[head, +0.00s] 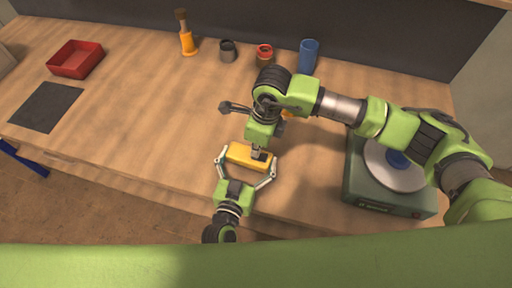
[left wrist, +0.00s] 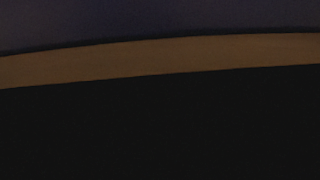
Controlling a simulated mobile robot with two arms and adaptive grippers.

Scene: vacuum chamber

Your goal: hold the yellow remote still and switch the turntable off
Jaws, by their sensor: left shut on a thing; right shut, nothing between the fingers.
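The yellow remote (head: 239,152) lies near the front edge of the wooden table in the head view. My left gripper (head: 247,167) is shut on it, one finger at each end. My right gripper (head: 257,150) is shut and empty, its fingertips over the right part of the remote, at a dark patch there. I cannot tell whether they touch it. The turntable (head: 362,190), a grey-green box with a pale disc and a blue thing at its middle, stands at the right, partly hidden by my right arm. I cannot tell whether it spins.
A red tray (head: 77,59) and a dark mat (head: 46,106) lie at the left. An orange-and-brown item (head: 187,38), a dark cup (head: 228,51), a red container (head: 264,54) and a blue cup (head: 309,56) stand at the back. The left-middle table is clear. The left wrist view is mostly dark.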

